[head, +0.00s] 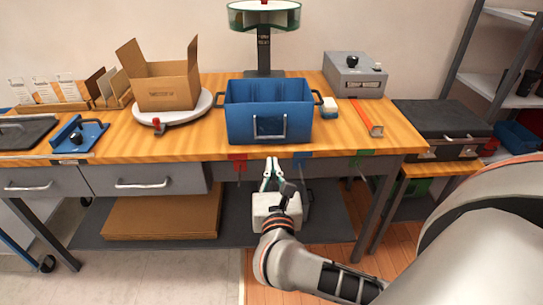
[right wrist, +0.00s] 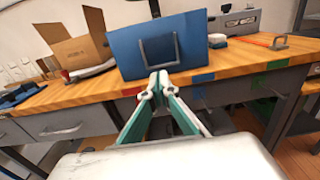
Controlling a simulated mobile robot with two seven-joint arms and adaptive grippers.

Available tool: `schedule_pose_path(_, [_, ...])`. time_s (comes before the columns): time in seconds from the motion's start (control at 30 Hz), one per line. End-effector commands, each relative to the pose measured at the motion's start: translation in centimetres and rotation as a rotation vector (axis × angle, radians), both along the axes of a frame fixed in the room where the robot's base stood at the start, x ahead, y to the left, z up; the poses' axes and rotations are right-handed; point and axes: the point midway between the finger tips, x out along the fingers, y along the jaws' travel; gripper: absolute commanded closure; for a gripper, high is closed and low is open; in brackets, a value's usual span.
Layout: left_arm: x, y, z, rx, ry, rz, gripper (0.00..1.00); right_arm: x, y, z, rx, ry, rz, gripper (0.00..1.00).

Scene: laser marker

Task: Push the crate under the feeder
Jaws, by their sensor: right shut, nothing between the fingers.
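The blue crate (head: 240,121) stands upright on the wooden bench near its front edge, with a metal handle on its front and dark handles at its sides. The feeder (head: 264,45), a round greenish drum on a dark post, stands behind it at the back of the bench. My right gripper (head: 273,161) is shut and empty, in front of the bench edge and below the crate. In the right wrist view the crate (right wrist: 125,48) is just beyond the closed fingertips (right wrist: 158,75); I see no clear contact. My left gripper is not in view.
An open cardboard box (head: 168,88) on a white turntable (head: 190,112) stands left of the crate. A white and blue block (head: 329,108), an orange bar (head: 366,117) and a grey machine (head: 355,75) are on the right. Red, blue and green tags mark the bench front.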

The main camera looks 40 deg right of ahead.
Motion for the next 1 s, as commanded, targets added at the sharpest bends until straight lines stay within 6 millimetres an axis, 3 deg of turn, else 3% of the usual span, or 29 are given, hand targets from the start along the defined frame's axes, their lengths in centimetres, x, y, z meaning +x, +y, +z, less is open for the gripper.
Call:
schedule_pose_path(0.6, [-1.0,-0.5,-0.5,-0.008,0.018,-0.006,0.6,9.4,-5.9,0.2,-0.01,-0.002,-0.003,1.0])
schedule_pose_path(1.0, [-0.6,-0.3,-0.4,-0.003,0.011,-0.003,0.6,10.8,-6.7,0.1,-0.006,0.0,-0.002,1.0])
